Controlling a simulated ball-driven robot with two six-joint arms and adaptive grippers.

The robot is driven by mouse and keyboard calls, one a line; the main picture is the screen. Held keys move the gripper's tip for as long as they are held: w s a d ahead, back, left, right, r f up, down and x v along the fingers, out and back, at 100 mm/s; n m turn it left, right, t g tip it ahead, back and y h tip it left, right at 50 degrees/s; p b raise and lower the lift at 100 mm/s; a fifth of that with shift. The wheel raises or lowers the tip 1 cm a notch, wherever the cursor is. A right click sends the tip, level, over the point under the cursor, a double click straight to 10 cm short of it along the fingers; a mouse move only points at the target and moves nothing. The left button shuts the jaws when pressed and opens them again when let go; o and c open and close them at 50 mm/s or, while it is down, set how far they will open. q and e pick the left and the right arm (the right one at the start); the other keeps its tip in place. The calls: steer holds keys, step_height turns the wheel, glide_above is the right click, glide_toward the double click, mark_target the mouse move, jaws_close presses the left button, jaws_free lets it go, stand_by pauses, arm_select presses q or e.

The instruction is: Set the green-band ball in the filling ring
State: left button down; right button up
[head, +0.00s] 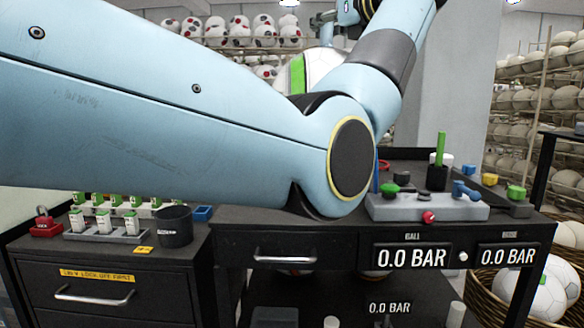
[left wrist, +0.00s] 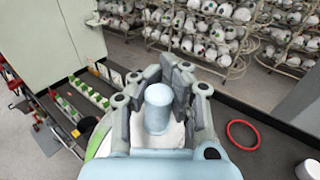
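The green-band ball (head: 321,72) is white with a bright green band. It shows behind my left arm in the head view, its lower part hidden. In the left wrist view, a white and green surface (left wrist: 93,157) shows beneath and beside my left gripper (left wrist: 165,75). The fingers stand around a pale blue-grey cylinder (left wrist: 158,108); I cannot tell whether they press on it or on the ball. A red ring (left wrist: 243,134) lies on the dark tabletop, right of the gripper and apart from it. My right gripper is not in view.
A grey block with coloured knobs (head: 425,207) stands on the bench, with a green post behind. A dark cup (head: 174,226) and a red padlock (head: 45,222) stand at left. A basket (head: 490,290) with balls is at lower right. Ball racks (left wrist: 205,35) stand behind.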

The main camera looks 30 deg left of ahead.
arm_select(q)
steer(key=shift+w+d+r+m+t+h, duration=0.4)
steer(key=shift+w+d+t, duration=0.2)
steer(key=shift+d, duration=0.1)
steer(key=shift+w+a+f, duration=0.1)
steer(key=shift+a+f, duration=0.1)
steer(key=a+f+p, duration=0.3)
steer(key=a+f, duration=0.7)
steer(key=a, duration=0.1)
steer(key=shift+f, duration=0.35)
steer(key=c, duration=2)
jaws_free()
steer(key=shift+f, duration=0.35)
steer(key=o, duration=0.6)
steer(key=shift+r, duration=0.1)
steer(key=shift+c, duration=0.2)
steer(key=shift+r, duration=0.1)
